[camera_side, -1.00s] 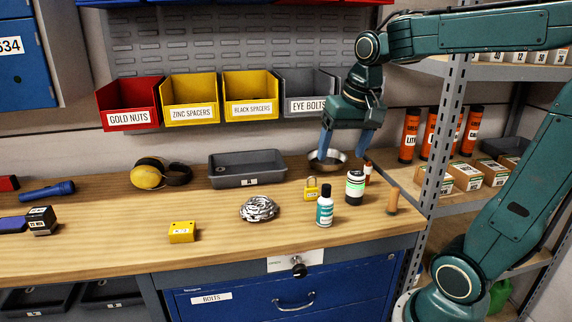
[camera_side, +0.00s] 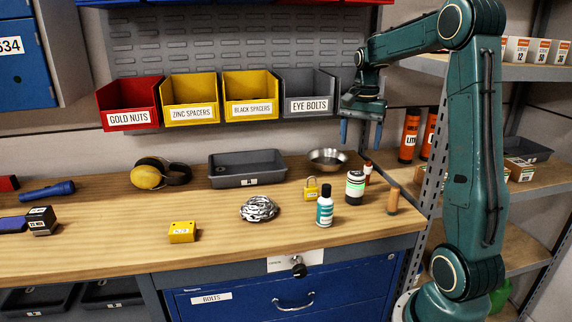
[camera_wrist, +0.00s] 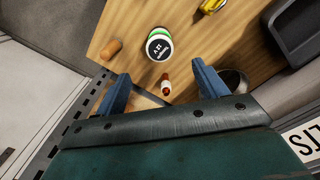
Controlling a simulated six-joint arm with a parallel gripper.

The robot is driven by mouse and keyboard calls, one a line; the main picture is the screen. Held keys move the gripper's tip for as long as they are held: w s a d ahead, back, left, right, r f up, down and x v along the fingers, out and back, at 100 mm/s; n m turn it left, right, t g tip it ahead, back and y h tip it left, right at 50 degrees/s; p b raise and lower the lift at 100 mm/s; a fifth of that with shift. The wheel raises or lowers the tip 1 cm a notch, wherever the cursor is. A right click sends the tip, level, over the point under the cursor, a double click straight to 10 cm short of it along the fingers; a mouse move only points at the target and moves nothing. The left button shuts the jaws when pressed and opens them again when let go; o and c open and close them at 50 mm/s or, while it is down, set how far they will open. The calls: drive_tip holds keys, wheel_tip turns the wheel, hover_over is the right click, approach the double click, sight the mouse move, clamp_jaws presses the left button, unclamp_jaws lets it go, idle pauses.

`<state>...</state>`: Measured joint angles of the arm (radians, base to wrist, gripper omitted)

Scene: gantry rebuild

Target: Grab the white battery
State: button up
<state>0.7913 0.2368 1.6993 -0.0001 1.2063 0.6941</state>
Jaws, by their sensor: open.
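The white battery (camera_side: 355,189) is a short upright cylinder with a green band and dark ends. It stands on the wooden bench near its right end. In the wrist view the battery (camera_wrist: 159,44) shows its dark, lettered top, ahead of the fingertips and between their lines. My gripper (camera_side: 361,133) has its blue fingers spread and empty, pointing down, well above and behind the battery.
A small red-and-white vial (camera_side: 368,172) stands just behind the battery. A brown cylinder (camera_side: 392,201) is to its right, a teal-labelled bottle (camera_side: 325,207) front left, and a yellow padlock (camera_side: 311,189) left. A metal bowl (camera_side: 328,160) and grey tray (camera_side: 248,169) lie behind. Shelf uprights stand at right.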

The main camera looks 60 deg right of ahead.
sight(357, 173)
drive_tip(key=shift+f, duration=4.3)
drive_tip(key=shift+f, duration=0.15)
drive_tip(key=shift+d+f, duration=0.15)
drive_tip(key=shift+f, duration=2.35)
drive_tip(key=shift+c, duration=0.4)
drive_tip(key=c, duration=1.2)
drive_tip(key=shift+c, duration=0.2)
drive_tip(key=shift+r, duration=0.25)
